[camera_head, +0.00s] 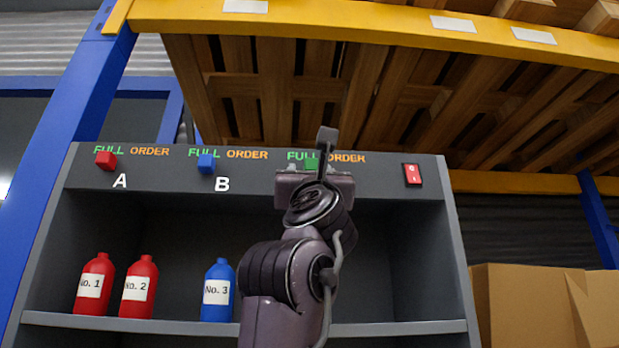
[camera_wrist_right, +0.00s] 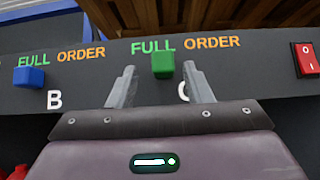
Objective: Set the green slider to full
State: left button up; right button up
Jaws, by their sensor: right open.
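The green slider (camera_head: 311,163) is a small block on the dark top panel of the shelf unit. In the right wrist view the green slider (camera_wrist_right: 162,64) sits below the right part of the green word FULL, left of the orange word ORDER. My right gripper (camera_head: 313,169) is raised in front of it and partly hides it and its label in the head view. In the right wrist view the right gripper (camera_wrist_right: 158,70) is open, with one finger on each side of the slider and visible gaps. The letter below the slider is mostly hidden. My left gripper is not in view.
A red slider (camera_head: 106,159) above A and a blue slider (camera_head: 206,163) above B sit left. A red switch (camera_head: 412,174) is to the right. Red bottles (camera_head: 138,288) and a blue bottle (camera_head: 217,291) stand on the shelf below. Wooden pallets (camera_head: 400,105) overhang the panel.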

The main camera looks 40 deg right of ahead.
pick_arm(q)
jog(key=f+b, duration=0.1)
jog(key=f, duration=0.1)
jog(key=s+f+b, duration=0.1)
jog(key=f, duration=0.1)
jog(key=shift+b, duration=0.35)
pick_arm(e)
jog(key=shift+y, duration=0.3)
jog(key=v, duration=0.5)
jog(key=shift+a+f, duration=0.1)
jog(key=shift+a, duration=0.25)
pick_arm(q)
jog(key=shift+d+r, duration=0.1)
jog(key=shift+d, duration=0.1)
pick_arm(e)
jog(key=shift+d, duration=0.1)
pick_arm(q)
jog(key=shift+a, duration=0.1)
